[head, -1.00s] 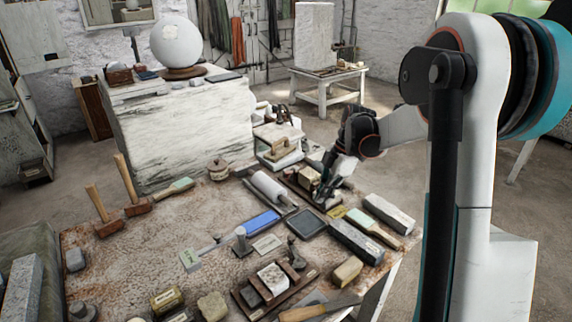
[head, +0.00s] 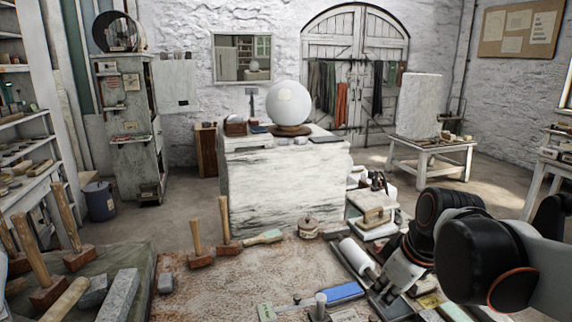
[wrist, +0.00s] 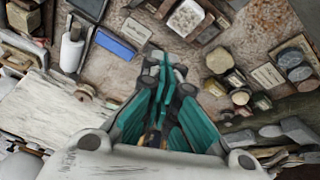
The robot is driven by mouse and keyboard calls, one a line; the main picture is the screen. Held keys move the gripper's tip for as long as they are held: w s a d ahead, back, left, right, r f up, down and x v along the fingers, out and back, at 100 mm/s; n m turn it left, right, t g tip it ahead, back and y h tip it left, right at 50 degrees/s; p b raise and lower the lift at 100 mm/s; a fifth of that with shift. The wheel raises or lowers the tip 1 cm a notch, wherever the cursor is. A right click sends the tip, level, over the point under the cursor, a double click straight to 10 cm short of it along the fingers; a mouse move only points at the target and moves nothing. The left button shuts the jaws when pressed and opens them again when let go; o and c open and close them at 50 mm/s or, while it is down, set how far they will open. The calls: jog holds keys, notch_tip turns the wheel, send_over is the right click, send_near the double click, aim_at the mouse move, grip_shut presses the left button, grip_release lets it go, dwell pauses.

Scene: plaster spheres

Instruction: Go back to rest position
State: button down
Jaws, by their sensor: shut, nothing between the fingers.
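My gripper (head: 384,292) is at the lower right of the head view, over the right side of the workbench (head: 215,285). In the wrist view my gripper (wrist: 158,62) shows its teal fingers drawn together with nothing held. It hangs above the bench top (wrist: 225,45). A blue block (wrist: 115,43) and a white roller (wrist: 72,48) lie below it to the left. Part of the gripper is hidden behind my dark wrist joint in the head view.
A white plaster sphere (head: 288,103) rests on a wooden base on the pale stone block (head: 285,190). Mallets (head: 200,245) stand on the bench. A blue block (head: 341,293) and roller (head: 357,256) lie near my gripper. Clear floor (head: 180,225) shows behind.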

jog(key=s+f+m+t+h, duration=0.1)
jog(key=s+m+t, duration=0.2)
jog(key=s+m, duration=0.5)
jog(key=shift+s+d+f+h, duration=0.15)
jog(key=shift+s+h, duration=0.25)
jog(key=shift+s, duration=0.65)
